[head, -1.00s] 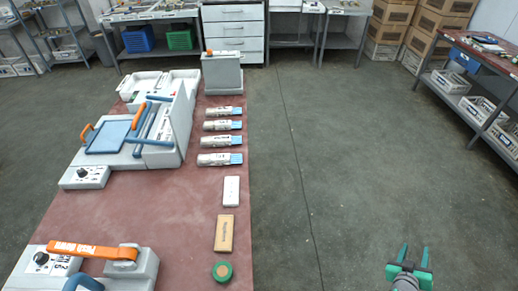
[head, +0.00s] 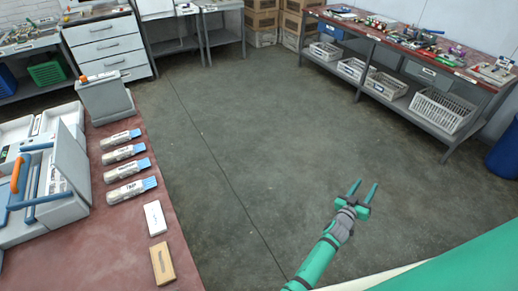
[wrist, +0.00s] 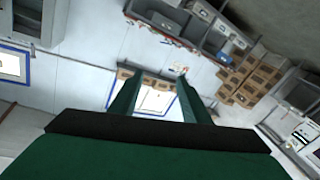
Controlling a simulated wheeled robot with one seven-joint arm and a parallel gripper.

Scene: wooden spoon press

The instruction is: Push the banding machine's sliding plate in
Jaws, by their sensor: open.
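A grey-white machine (head: 62,205) with a blue frame and an orange handle (head: 18,172) stands on the red-brown table at the left edge of the head view. It is partly cut off, and I cannot tell for sure whether it is the banding machine. A sliding plate cannot be made out. My gripper (head: 364,186) is open and empty over the floor, well to the right of the table. In the wrist view my gripper's fingers (wrist: 158,76) are apart with nothing between them, pointing toward the far wall and shelves.
The table (head: 105,255) holds several labelled bundles with blue ends (head: 130,188), a white box (head: 155,218) and a brown box (head: 162,263). A grey block (head: 104,98) stands at its far end. A workbench (head: 440,70) with crates is at the right. Open floor lies between.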

